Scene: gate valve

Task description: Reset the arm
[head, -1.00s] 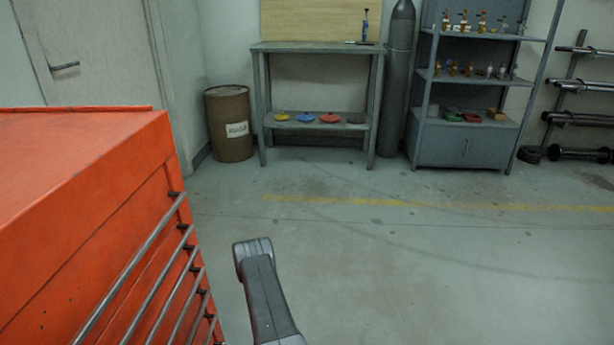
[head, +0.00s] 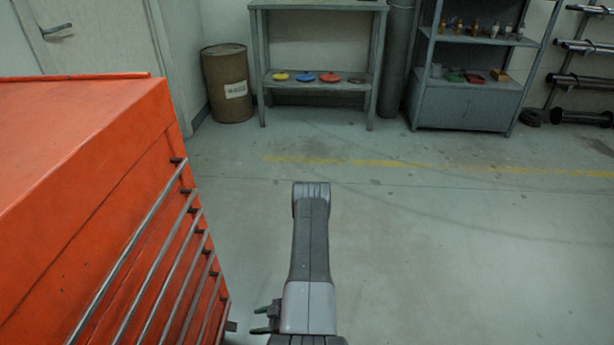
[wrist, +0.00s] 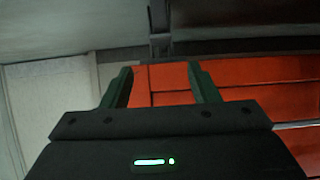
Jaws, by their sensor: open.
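My gripper (head: 262,320) shows at the bottom of the head view, with its two dark fingers pointing left toward the orange tool cabinet (head: 75,150). My grey arm stands upright in the picture just above and to the right of it. In the wrist view my gripper (wrist: 160,85) is open, its two green-dark fingers apart with nothing between them. The orange cabinet (wrist: 235,80) shows beyond the fingers. No valve is held.
The cabinet's long drawer handles (head: 150,260) stick out toward my arm. A grey workbench (head: 318,90) with coloured discs, a rusty drum (head: 226,85) and a grey shelf unit (head: 465,105) stand at the back. The floor (head: 470,250) on the right is clear.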

